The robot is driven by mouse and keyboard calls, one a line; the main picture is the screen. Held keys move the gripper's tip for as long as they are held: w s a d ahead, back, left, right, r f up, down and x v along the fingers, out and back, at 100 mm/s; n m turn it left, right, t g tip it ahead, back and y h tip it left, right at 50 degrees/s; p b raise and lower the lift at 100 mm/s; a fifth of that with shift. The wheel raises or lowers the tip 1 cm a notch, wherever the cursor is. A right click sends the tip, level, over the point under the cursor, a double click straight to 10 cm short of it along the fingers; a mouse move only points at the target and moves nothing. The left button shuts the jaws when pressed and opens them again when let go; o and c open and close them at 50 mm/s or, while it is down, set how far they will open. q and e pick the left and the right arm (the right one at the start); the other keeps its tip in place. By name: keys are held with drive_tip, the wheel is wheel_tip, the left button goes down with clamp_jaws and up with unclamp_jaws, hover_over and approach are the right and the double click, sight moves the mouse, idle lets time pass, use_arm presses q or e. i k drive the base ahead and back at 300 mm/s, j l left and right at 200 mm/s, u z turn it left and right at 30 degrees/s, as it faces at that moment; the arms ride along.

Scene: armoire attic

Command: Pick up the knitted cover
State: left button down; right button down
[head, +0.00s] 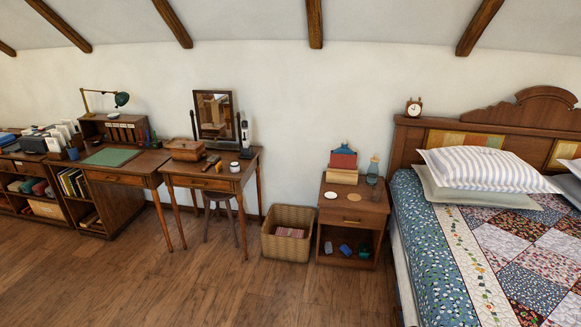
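I cannot tell for sure which thing is the knitted cover. A folded pink-red striped cloth (290,232) lies inside the wicker basket (287,250) on the floor; its knit is too small to make out. Small blue and dark items (346,249) lie on the lower shelf of the nightstand and are also too small to name. Neither of my grippers is in view.
The nightstand (352,222) stands between the basket and the bed (495,250), with a red and teal object (343,158) and a glass lamp (373,169) on top. A dressing table (212,181) and desk (125,174) stand left. The front floor is clear.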

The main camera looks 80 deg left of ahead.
sight(336, 161)
drive_tip(key=u, duration=2.4)
drive_tip(key=i+j+u, duration=0.15)
drive_tip(key=i+u, duration=0.2)
drive_tip(key=i, duration=1.65)
drive_tip(key=i+z, duration=0.35)
drive_tip(key=i+j+z, duration=0.55)
drive_tip(key=i+z, duration=0.15)
drive_tip(key=i, duration=0.05)
